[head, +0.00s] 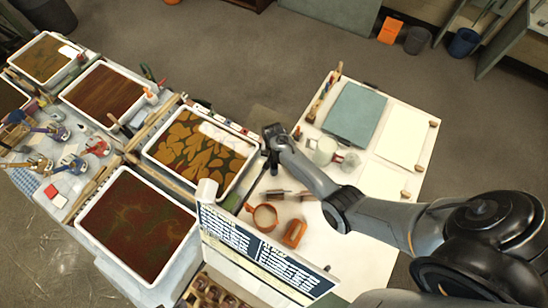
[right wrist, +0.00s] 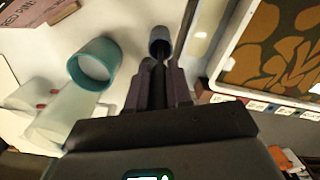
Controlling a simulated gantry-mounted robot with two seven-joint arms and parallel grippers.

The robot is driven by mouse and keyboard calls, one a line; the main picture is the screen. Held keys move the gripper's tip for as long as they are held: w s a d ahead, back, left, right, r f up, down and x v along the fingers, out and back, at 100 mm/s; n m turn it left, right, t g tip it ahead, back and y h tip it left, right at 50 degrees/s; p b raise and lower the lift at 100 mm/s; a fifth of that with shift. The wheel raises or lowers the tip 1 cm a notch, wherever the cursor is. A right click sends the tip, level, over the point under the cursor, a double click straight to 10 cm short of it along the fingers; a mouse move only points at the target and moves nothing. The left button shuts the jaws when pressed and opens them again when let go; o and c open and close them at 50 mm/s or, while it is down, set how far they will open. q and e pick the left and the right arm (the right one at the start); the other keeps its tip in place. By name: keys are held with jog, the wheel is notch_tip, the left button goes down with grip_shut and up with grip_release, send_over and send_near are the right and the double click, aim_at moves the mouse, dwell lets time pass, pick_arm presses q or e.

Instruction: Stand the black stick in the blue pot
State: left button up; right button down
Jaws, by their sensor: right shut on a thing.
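My right gripper (head: 271,158) is beside the near right side of the gold-leaf-patterned tray. In the right wrist view its fingers (right wrist: 159,76) are shut on the black stick (right wrist: 158,70), a thin dark piece between them. A small dull blue pot (right wrist: 159,36) stands just past the fingertips, in line with the stick. I cannot tell whether the stick's end is inside it. In the head view the gripper and arm hide this pot. My left gripper is not in view.
A teal pot (right wrist: 96,62) and cloudy jars (right wrist: 62,118) stand left of the fingers in the right wrist view. The patterned tray's white rim (right wrist: 222,68) is close on the right. An orange cup (head: 265,217) and a sign board (head: 262,258) stand nearer the head camera.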

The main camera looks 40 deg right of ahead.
jog(key=shift+c, duration=2.4)
grip_release()
